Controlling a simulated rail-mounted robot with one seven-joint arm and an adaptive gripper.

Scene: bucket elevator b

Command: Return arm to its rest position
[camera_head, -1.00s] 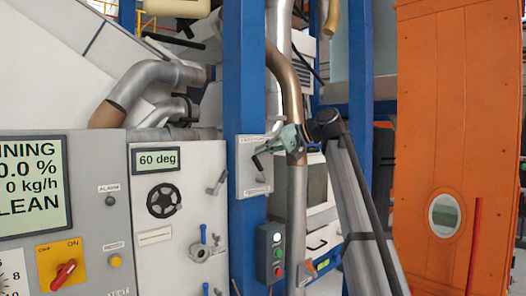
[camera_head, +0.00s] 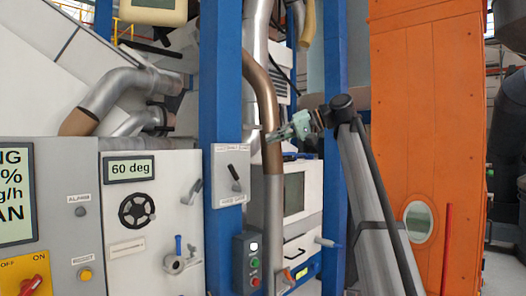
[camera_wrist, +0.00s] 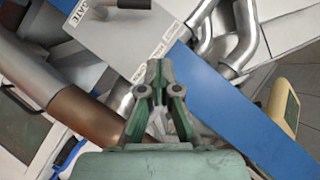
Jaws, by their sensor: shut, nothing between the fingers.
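My gripper (camera_head: 272,137) is green and shut, with nothing between its fingers. My grey arm rises from the lower right.
A push-button box (camera_head: 252,262) hangs below the lever plate. A white cabinet (camera_head: 155,225) with a handwheel and a "60 deg" display stands at left. An orange panel (camera_head: 425,120) with an oval window stands at right, beyond my arm. Metal pipes (camera_head: 125,90) run at upper left.

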